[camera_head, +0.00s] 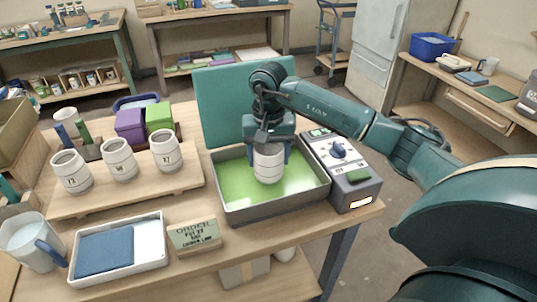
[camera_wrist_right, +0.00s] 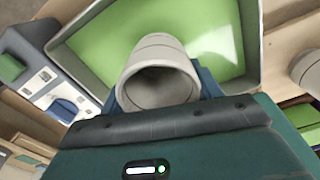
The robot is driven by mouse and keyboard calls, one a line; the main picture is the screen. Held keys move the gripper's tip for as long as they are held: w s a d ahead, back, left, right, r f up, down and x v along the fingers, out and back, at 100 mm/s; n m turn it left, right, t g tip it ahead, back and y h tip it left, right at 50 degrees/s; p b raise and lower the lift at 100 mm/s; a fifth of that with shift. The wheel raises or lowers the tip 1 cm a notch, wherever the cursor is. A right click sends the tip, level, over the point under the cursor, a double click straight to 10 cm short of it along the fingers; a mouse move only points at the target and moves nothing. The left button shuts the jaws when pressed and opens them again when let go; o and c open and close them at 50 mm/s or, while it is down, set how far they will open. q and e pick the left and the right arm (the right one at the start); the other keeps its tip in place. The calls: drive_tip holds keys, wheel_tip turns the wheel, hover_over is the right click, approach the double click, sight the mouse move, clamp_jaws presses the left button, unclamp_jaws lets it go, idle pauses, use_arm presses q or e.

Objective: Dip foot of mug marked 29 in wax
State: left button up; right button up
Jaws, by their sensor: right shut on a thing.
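My right gripper (camera_head: 269,150) is shut on a pale mug (camera_head: 267,166) and holds it upright over the green wax in the wax pan (camera_head: 234,212). In the right wrist view, the mug (camera_wrist_right: 158,50) shows its open mouth between the blue fingers. I cannot tell whether its foot touches the wax. No number shows on the held mug. Three other pale mugs stand on the wooden board: one that seems marked 13 (camera_head: 72,172), a middle one (camera_head: 119,160) with an unclear mark, and one that seems marked 37 (camera_head: 166,150). My left gripper is not in view.
A control box (camera_head: 342,170) with a blue knob stands right of the pan, and a teal panel (camera_head: 222,95) behind it. An order card (camera_head: 195,236), a white tray (camera_head: 160,250) with a blue pad and a pitcher (camera_head: 30,243) are at the front left.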

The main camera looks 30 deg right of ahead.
wheel_tip(320, 180, up, 8)
drive_tip(key=p, duration=0.4)
drive_tip(key=shift+f+p, duration=0.2)
drive_tip(key=shift+p, duration=0.1)
idle(0.4)
